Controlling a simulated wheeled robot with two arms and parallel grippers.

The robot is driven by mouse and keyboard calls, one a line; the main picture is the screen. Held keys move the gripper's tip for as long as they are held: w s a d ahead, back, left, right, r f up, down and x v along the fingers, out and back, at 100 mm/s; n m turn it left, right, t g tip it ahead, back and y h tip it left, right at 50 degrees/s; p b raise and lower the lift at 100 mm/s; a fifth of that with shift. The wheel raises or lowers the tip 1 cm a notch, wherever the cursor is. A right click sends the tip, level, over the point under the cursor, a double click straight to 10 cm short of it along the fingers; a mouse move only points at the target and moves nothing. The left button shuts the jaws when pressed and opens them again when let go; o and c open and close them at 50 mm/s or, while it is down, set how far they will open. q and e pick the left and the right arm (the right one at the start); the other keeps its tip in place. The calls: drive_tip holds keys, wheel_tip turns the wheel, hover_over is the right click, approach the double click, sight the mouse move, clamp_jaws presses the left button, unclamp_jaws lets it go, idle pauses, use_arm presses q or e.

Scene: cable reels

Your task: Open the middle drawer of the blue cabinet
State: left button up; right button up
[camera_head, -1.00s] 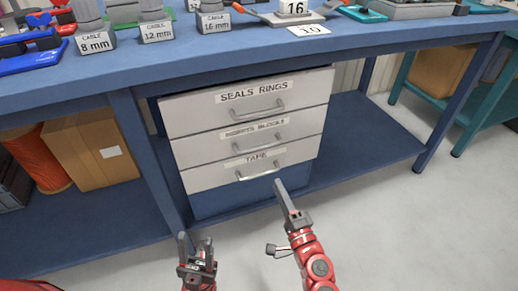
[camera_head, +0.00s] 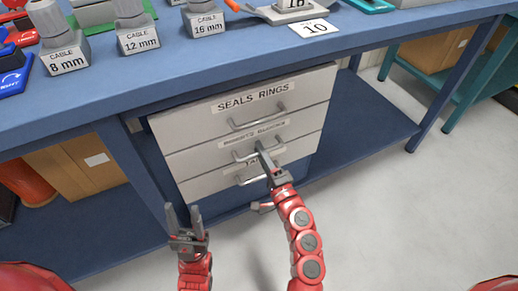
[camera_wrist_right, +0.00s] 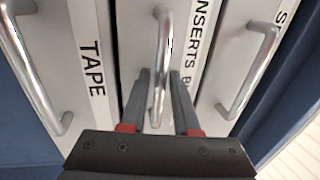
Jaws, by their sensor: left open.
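The blue cabinet under the bench has a stack of pale drawers. The middle drawer (camera_head: 200,158) is closed flush, with a label that partly reads "INSERTS". Its metal handle (camera_wrist_right: 164,40) shows in the right wrist view. My right gripper (camera_wrist_right: 160,80) is at this handle, one finger on each side of it, with small gaps visible between fingers and bar. In the head view, my right gripper (camera_head: 263,150) covers part of the middle handle and the lower label. My left gripper (camera_head: 183,213) is open and empty, low in front of the cabinet's left side.
The SEALS RINGS drawer (camera_head: 185,120) is above and the TAPE drawer (camera_head: 205,185) below, both closed. The blue bench top (camera_head: 230,60) overhangs the drawers and carries cable blocks. The floor (camera_head: 420,210) to the right is clear.

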clamp_jaws()
idle(1.4)
